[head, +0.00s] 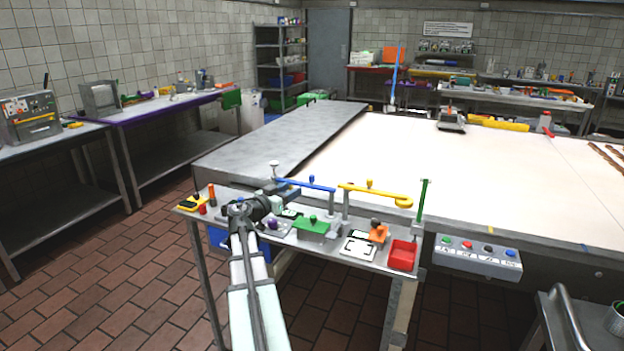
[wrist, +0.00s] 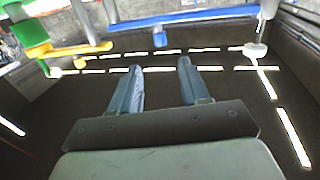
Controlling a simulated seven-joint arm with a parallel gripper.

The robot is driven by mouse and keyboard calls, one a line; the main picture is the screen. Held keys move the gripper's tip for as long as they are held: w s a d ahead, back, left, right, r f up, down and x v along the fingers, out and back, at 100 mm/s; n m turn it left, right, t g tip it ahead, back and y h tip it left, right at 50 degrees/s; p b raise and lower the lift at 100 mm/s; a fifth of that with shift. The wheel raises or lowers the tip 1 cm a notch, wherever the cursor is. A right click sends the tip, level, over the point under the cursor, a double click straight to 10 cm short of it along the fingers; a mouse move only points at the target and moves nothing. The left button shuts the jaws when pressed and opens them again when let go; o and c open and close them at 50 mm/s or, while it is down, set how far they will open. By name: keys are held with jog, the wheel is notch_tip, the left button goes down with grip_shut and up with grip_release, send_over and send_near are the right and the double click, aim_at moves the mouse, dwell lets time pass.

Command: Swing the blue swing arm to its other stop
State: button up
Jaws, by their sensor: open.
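The blue swing arm (head: 308,185) is a thin horizontal bar above the narrow bench in the head view. Its left end lies by a white-capped post, and its right end is near an upright grey post. A small blue knob (wrist: 160,39) sticks out from the bar in the wrist view, where the bar (wrist: 195,18) crosses the top. My gripper (wrist: 157,68) has its two fingers spread with nothing between them. The fingertips point toward the bar and knob and look apart from them. In the head view my gripper (head: 283,190) is near the bar's left part, partly hidden by my wrist.
A yellow swing arm (head: 375,194) stands right of the blue one, and a green upright lever (head: 422,200) further right. A red bin (head: 403,255), green block (head: 313,229) and orange piece (head: 377,233) sit on the bench below. A large pale table (head: 440,180) lies behind.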

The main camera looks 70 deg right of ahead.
aim_at(310, 179)
jog(key=x, duration=1.2)
jog(key=shift+d, duration=0.2)
jog(key=shift+c, duration=0.3)
grip_shut()
